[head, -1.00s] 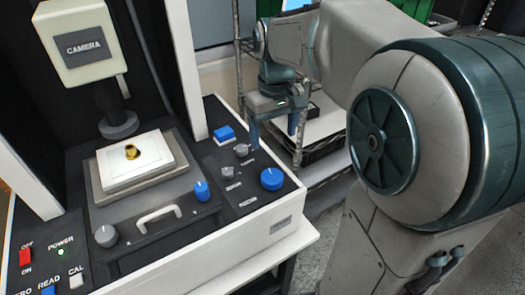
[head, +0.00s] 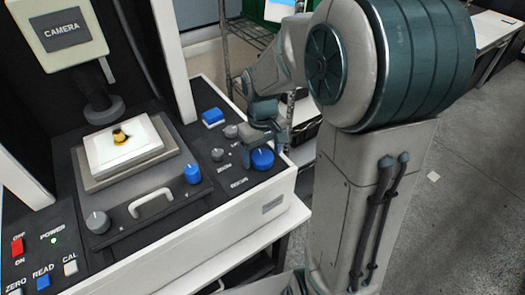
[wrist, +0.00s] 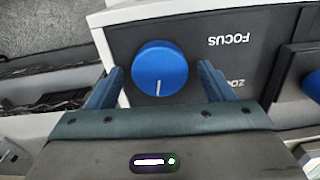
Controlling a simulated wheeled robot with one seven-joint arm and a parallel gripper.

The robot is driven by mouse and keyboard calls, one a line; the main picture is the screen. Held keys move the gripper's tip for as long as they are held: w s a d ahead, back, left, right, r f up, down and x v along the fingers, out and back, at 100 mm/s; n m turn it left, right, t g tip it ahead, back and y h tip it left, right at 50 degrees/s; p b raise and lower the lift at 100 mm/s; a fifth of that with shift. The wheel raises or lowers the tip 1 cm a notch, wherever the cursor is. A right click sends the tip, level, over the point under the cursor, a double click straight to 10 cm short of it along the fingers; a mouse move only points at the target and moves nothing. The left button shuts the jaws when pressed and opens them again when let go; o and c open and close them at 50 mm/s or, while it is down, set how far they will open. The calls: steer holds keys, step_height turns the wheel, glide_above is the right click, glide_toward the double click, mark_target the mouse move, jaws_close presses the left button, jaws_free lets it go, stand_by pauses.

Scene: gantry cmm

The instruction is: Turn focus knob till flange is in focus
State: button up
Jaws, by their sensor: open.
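The focus knob is a large round blue knob (head: 262,159) near the right end of the machine's control panel. In the wrist view the same blue knob (wrist: 159,68) has a white pointer line and lies beside the upside-down word FOCUS. My gripper (wrist: 160,85) is open, with one blue finger on either side of the knob and gaps between. In the head view my gripper (head: 262,140) is over the knob's back side. The flange (head: 119,136) is a small gold part on the white stage plate under the camera. Whether it is in focus cannot be seen.
A second blue knob (head: 192,173), a blue button (head: 212,117) and small grey knobs (head: 217,154) share the panel. A white handle (head: 150,203) stands in front of the stage. A wire shelf (head: 245,35) stands behind my arm.

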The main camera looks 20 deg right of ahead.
mark_target(262, 156)
steer(key=c, duration=1)
steer(key=shift+o, duration=0.2)
steer(key=shift+m+b, duration=0.55)
steer(key=shift+m, duration=2.05)
steer(key=o, duration=1)
steer(key=shift+c, duration=0.2)
steer(key=shift+r, duration=0.15)
step_height(262, 156, up, 14)
steer(key=shift+f, duration=0.2)
